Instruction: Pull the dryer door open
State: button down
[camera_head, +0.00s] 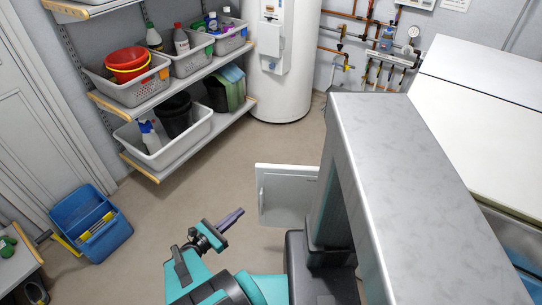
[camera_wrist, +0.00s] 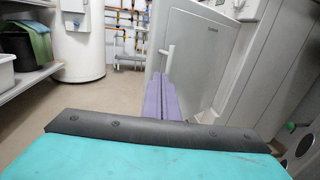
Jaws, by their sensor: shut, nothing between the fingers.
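The dryer door (camera_head: 288,196) is a pale flat panel that stands swung out from the left side of the grey-topped counter. Its upright bar handle (camera_head: 262,201) is near the free left edge. In the wrist view the door (camera_wrist: 205,60) fills the middle right, with the handle (camera_wrist: 169,58) just beyond my fingers. My gripper (camera_head: 238,212) has purple fingers pressed together and empty, left of the door and apart from it in the head view. In the wrist view my gripper (camera_wrist: 161,80) points toward the handle side; I cannot tell the exact gap. The dryer's opening is hidden.
The marbled grey counter (camera_head: 400,180) rises right of the door. A shelf (camera_head: 190,115) with grey baskets stands at the back left, beside a white water heater (camera_head: 285,60). A blue mop bucket (camera_head: 92,225) is on the floor at left. The floor (camera_head: 200,180) between is clear.

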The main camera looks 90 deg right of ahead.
jog(key=shift+w+f, duration=0.1)
jog(key=w+a+f+m+t+y, duration=0.2)
jog(key=w+a+f+m+y, duration=0.1)
jog(key=w+a+f, duration=0.55)
jog(key=w+a+f+m+t+y, duration=0.35)
jog(key=w+a+f, duration=0.2)
jog(key=a, duration=0.55)
jog(key=w+a+f+m+t+y, duration=0.1)
jog(key=w+a+f+y, duration=0.1)
jog(key=a, duration=1.1)
jog(key=w+a+f+m+y, duration=0.1)
jog(key=w+a+y, duration=0.3)
jog(key=a, duration=0.9)
jog(key=w+f, duration=0.1)
jog(key=w, duration=0.1)
jog(key=shift+w+m+t, duration=0.3)
jog(key=shift+m+t, duration=0.05)
jog(key=shift+d+y, duration=0.15)
jog(key=shift+y, duration=0.1)
